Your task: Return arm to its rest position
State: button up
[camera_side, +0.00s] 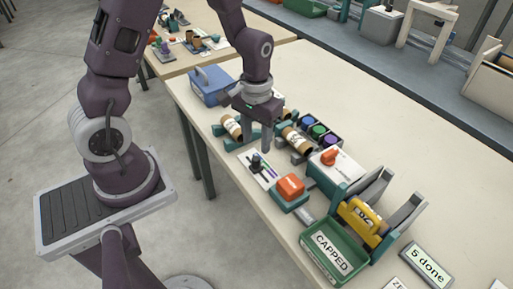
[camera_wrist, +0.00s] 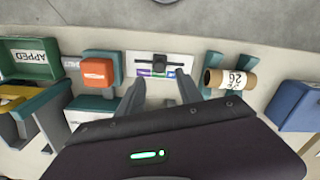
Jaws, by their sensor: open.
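My gripper (camera_side: 256,142) points down over the worktable, its two fingers apart with nothing between them. In the wrist view, the open fingers (camera_wrist: 158,92) reach toward a white card (camera_wrist: 143,60) with a black slider-like piece and coloured marks. In the side view, the card (camera_side: 268,181) lies below and in front of the fingers. A cardboard tube (camera_side: 232,127) rests in a teal holder to the left of my gripper, apart from it; its label reads 26 in the wrist view (camera_wrist: 232,80). A second tube (camera_side: 297,140) lies to the right.
An orange block (camera_side: 290,187) on a teal base, a yellow piece (camera_side: 362,215) between grey uprights, and a green CAPPED bin (camera_side: 335,257) stand toward the front right. Coloured caps (camera_side: 318,131) sit behind. A blue box (camera_side: 210,86) is at left. The table's far side is clear.

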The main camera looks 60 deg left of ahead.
jog(key=shift+r, duration=0.1)
jog(key=s+d+r+m+t, duration=0.1)
jog(key=s+r+t, duration=0.1)
jog(key=r, duration=0.5)
jog(key=s+d+r+m+t, duration=0.1)
jog(key=s+d+r, duration=0.15)
jog(key=r, duration=0.55)
jog(key=s+r+m+t, duration=0.1)
jog(key=s+r+t, duration=0.1)
jog(key=s+r, duration=0.4)
jog(key=s, duration=0.5)
jog(key=shift+d+r+m+t, duration=0.25)
jog(key=shift+d+m+t, duration=0.05)
jog(key=shift+d, duration=0.05)
dwell(1.4)
